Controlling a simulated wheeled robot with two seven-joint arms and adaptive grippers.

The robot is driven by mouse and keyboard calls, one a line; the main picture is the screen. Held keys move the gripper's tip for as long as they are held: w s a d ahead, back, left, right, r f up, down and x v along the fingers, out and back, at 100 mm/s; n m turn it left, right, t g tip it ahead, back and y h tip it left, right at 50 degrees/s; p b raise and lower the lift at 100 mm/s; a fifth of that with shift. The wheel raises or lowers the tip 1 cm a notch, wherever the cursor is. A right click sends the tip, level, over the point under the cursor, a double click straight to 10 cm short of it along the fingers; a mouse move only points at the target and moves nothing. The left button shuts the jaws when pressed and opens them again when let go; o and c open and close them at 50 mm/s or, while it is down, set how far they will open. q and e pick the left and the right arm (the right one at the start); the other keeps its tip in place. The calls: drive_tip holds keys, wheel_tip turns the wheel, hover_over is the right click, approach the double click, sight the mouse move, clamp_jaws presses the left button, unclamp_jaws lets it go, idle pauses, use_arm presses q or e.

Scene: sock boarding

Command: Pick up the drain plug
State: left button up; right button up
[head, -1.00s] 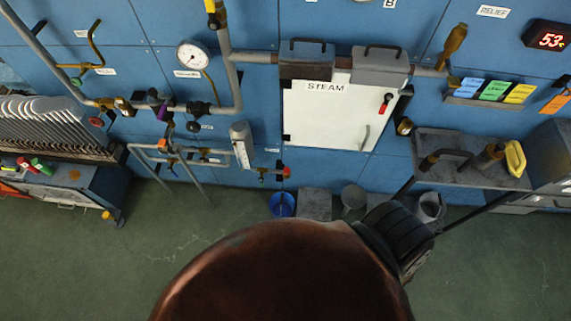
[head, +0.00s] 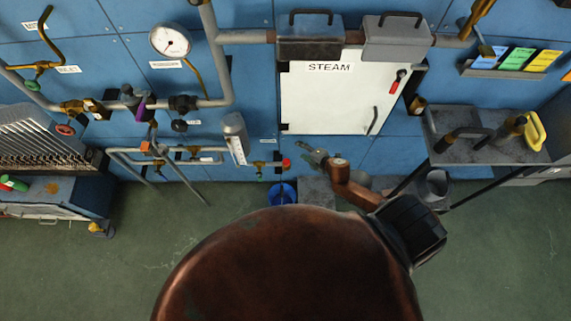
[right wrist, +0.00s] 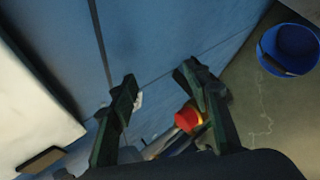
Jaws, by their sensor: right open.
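A small red plug (head: 286,164), which looks like the drain plug, sits at the right end of a low pipe with a brass valve (head: 259,167), below and left of the STEAM cabinet. In the right wrist view the red plug (right wrist: 187,117) shows between my right gripper's fingers, nearer the right finger; I cannot tell whether it touches. My right gripper (head: 309,157) is open and empty, just right of the plug in the head view. Its two dark fingers (right wrist: 160,78) are spread apart in the wrist view. My left gripper is not in view.
A blue bucket (head: 282,194) stands on the floor below the plug. The white STEAM cabinet (head: 335,97) is above right. A cylindrical gauge (head: 235,138) hangs left of the plug. A grey shelf (head: 470,150) with a yellow-handled item is at right. Open green floor lies at left.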

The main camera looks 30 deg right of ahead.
drive_tip(key=w+a+r+n+y+b, duration=0.1)
drive_tip(key=w+a+r+n+y, duration=0.1)
drive_tip(key=w+a+r+n, duration=0.3)
drive_tip(key=r+n+g+y+b, duration=0.25)
drive_tip(key=n+g+b, duration=0.2)
drive_tip(key=n, duration=1.15)
hover_over(287, 161)
drive_tip(key=shift+w+a+f+p, duration=0.15)
drive_tip(key=shift+a+f+p, duration=0.05)
drive_tip(key=shift+f+p, duration=0.2)
drive_tip(key=s+d+f+n+g+h+b, duration=0.1)
drive_tip(key=s+d+n+g, duration=0.15)
drive_tip(key=n, duration=0.25)
drive_tip(key=shift+h, duration=0.25)
drive_tip(key=x, duration=0.2)
drive_tip(key=b+x, duration=0.1)
drive_tip(key=x, duration=0.2)
drive_tip(key=d+b+x, duration=0.1)
drive_tip(key=x, duration=0.1)
drive_tip(key=shift+s+f, duration=0.2)
drive_tip(key=shift+f, duration=0.25)
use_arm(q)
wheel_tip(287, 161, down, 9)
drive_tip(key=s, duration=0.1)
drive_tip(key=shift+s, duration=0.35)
use_arm(e)
drive_tip(key=shift+r, duration=0.1)
